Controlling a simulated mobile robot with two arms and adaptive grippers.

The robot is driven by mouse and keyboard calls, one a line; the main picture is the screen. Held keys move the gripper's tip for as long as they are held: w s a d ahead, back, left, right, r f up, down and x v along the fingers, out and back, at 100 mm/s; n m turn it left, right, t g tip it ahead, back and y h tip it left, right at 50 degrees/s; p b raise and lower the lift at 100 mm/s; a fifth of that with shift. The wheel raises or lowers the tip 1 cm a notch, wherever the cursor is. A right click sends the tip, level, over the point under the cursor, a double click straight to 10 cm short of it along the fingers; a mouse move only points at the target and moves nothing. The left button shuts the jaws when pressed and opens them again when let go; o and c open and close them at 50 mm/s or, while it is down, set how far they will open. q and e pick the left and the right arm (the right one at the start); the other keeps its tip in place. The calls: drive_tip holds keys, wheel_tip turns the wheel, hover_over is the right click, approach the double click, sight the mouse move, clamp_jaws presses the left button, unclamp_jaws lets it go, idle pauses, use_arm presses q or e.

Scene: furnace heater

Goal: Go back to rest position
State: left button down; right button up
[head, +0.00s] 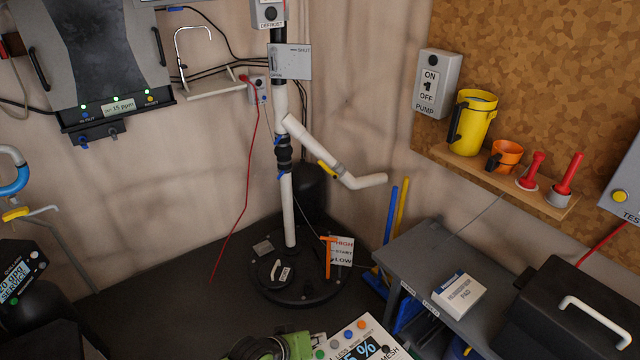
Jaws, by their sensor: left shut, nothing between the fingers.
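My left gripper is shut and empty. It is hard to make out against the dark things low in the head view, and its fingertips do not show clearly. It touches none of the wall fittings or the pipe stand. My right gripper is not in view.
A white pipe stand (289,210) rises from a round black base (300,291) in the corner. A grey bench (425,258) carries a white box (459,296). A wooden shelf (480,174) holds a yellow jug (473,122) and an orange cup (504,155). Dark floor left of the base is clear.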

use_arm(q)
drive_tip(key=s+a+r+m+g+y, duration=0.1)
drive_tip(key=s+a+r+g+y, duration=0.3)
drive_tip(key=s+a, duration=0.75)
drive_tip(key=s+a+r+m+t+y, duration=0.15)
drive_tip(key=s+a+r, duration=0.35)
drive_tip(key=s+a, duration=0.7)
drive_tip(key=s+d+f+g, duration=0.1)
drive_tip(key=s+d+f, duration=0.1)
drive_tip(key=f, duration=1.1)
drive_tip(key=s+d+f+g, duration=0.1)
drive_tip(key=s+d+f, duration=0.1)
drive_tip(key=f, duration=1.2)
drive_tip(key=s+a+f+g, duration=0.1)
drive_tip(key=s+a+f, duration=0.2)
drive_tip(key=s+f, duration=1.2)
drive_tip(key=shift+s+a+f+y, duration=0.2)
drive_tip(key=shift+s+f+y, duration=0.15)
drive_tip(key=shift+s, duration=0.7)
